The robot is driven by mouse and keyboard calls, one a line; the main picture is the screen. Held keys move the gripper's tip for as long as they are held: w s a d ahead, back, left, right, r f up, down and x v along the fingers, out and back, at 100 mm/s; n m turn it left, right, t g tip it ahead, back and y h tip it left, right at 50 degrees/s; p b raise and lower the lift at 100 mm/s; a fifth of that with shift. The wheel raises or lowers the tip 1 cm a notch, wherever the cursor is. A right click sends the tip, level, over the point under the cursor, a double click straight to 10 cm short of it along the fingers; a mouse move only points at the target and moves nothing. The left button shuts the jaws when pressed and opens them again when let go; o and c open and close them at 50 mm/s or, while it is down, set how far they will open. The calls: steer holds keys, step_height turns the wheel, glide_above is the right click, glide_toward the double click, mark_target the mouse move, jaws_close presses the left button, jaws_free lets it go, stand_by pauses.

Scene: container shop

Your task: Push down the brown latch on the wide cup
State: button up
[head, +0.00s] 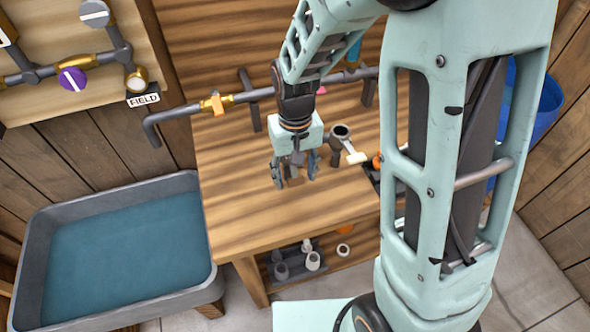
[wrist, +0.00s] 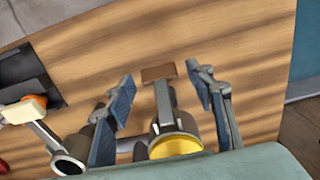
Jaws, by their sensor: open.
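The brown latch (wrist: 158,73) is a small flat tab at the end of a grey lever. The lever runs to a grey cup with a yellow inside (wrist: 178,145), on the wooden table. In the wrist view my gripper (wrist: 160,77) is open, with one finger on each side of the latch and lever and visible gaps to both. In the head view my gripper (head: 294,183) points down over the table, with the brown latch (head: 295,182) showing between its fingertips. My gripper hides most of the cup there. Whether anything touches the latch I cannot tell.
Close by stands a second grey cup (head: 341,131) with a pale lever, also in the wrist view (wrist: 68,163). A pipe with a brass valve (head: 216,103) crosses behind. A water trough (head: 120,240) stands left. The table's front left (head: 240,225) is clear.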

steer(key=shift+c, duration=0.6)
steer(key=c, duration=1)
steer(key=shift+w+f+t+b, duration=0.15)
steer(key=shift+f+t+b, duration=0.3)
steer(key=shift+b, duration=0.7)
steer(key=shift+c, duration=0.2)
steer(key=shift+w+t+y+b, duration=0.15)
steer(key=shift+t+y+b, duration=0.15)
steer(key=shift+t+b, duration=0.4)
steer(key=shift+a+r+b, duration=0.1)
steer(key=shift+r+b, duration=0.05)
steer(key=shift+b, duration=0.2)
steer(key=shift+w+r, duration=0.1)
steer(key=o, duration=1.2)
steer(key=shift+c, duration=0.2)
